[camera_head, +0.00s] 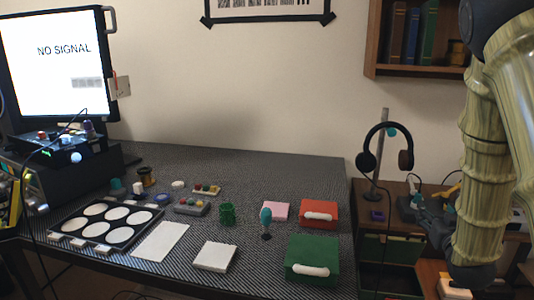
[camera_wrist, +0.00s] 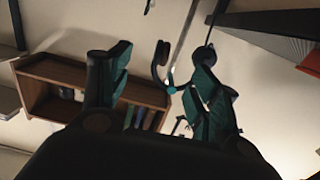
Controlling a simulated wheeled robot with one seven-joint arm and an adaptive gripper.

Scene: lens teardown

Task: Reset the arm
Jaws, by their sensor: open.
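My gripper (camera_wrist: 163,60) is open in the wrist view, with its two dark and teal fingers spread wide apart. Nothing is held between them. The over-ear headphones on their stand (camera_wrist: 168,62) show beyond the fingers, tilted in this view. In the head view my arm hangs down at the right edge, and my gripper (camera_head: 412,205) is a dark shape low beside it, right of the desk and below the headphones (camera_head: 386,148). Its fingers are hard to make out there.
The dark desk (camera_head: 285,165) holds a tray of white discs (camera_head: 75,243), a green box (camera_head: 312,260), a red box (camera_head: 319,213) and a green cup (camera_head: 227,213). A monitor (camera_head: 55,65) stands left. A wall shelf (camera_head: 418,72) is above right. The desk's back is clear.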

